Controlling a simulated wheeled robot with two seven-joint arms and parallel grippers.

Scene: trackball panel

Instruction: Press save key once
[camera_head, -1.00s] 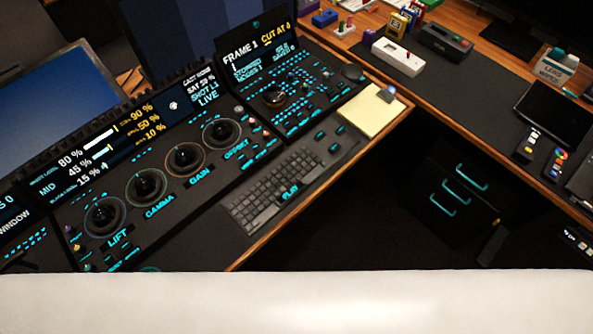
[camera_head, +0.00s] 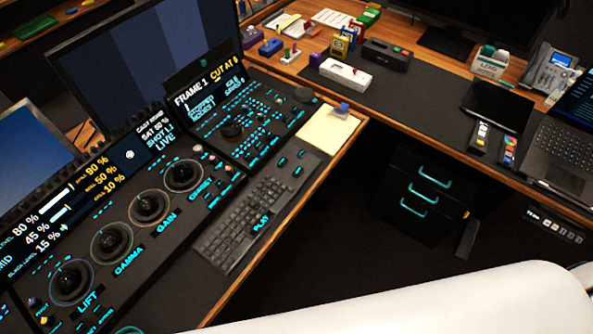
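The trackball panel (camera_head: 145,236) lies at the left, with several black trackballs in rings labelled LIFT, GAMMA, GAIN and OFFSET. To its right is a second key panel (camera_head: 250,122) with a dark dial and many small teal-lettered keys. Its screen (camera_head: 207,97) reads FRAME 1 and CUT AT, with smaller text below. The panel's small key labels are too blurred to read, so I cannot tell which one is the save key. Neither gripper is in view.
A keyboard (camera_head: 250,222) and a yellow notepad (camera_head: 327,131) lie in front of the panels. A drawer unit (camera_head: 428,195) stands under the right desk. A laptop (camera_head: 560,150), phone (camera_head: 551,77) and small boxes stand on that desk. A large white surface covers the lower right.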

